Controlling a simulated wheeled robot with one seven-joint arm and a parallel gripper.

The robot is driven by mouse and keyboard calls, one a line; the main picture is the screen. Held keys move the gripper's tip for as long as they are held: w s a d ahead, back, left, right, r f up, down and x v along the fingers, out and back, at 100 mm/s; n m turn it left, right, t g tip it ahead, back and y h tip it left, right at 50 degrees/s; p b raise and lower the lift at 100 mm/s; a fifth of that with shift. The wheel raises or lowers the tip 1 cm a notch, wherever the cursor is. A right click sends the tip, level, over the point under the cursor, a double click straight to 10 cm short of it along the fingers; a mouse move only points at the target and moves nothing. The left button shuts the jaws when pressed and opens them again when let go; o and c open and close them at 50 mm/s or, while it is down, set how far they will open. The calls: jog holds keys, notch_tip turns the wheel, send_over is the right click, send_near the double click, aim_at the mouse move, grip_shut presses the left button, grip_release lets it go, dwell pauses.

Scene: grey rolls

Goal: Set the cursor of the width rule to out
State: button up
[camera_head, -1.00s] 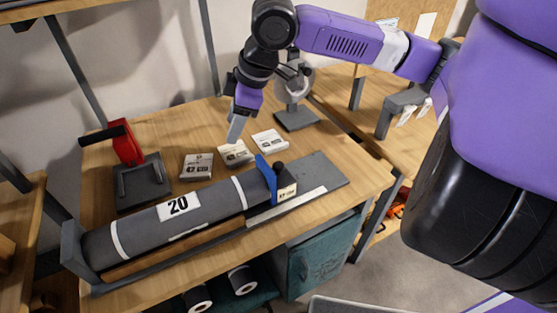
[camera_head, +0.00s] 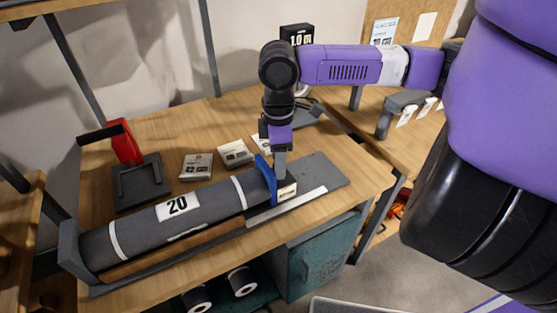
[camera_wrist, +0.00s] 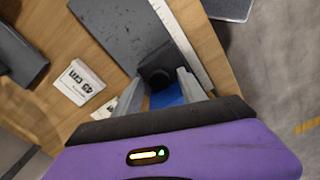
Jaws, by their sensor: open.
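The width rule is a grey base (camera_head: 318,178) with a pale scale strip (camera_head: 312,198) along its front, lying on the wooden table. A grey roll (camera_head: 140,228) marked 20 lies on it, with an upright end plate (camera_head: 75,250) at its left. The blue cursor (camera_head: 265,178) stands at the roll's right end. In the wrist view, its black knob (camera_wrist: 157,74) and blue plate (camera_wrist: 166,98) show between the fingers. My gripper (camera_head: 280,172) points down at the knob. Its open fingers (camera_wrist: 163,88) are on either side of it; whether they touch it I cannot tell.
Two pale cards (camera_head: 196,167) (camera_head: 235,153) lie behind the roll. A red-handled tool (camera_head: 125,148) stands on a dark base at the left. Rolls (camera_head: 242,280) and a teal cabinet (camera_head: 322,255) are below the table. The base right of the cursor is bare.

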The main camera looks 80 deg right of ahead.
jog(key=shift+c, duration=0.2)
grip_shut()
dwell(1.3)
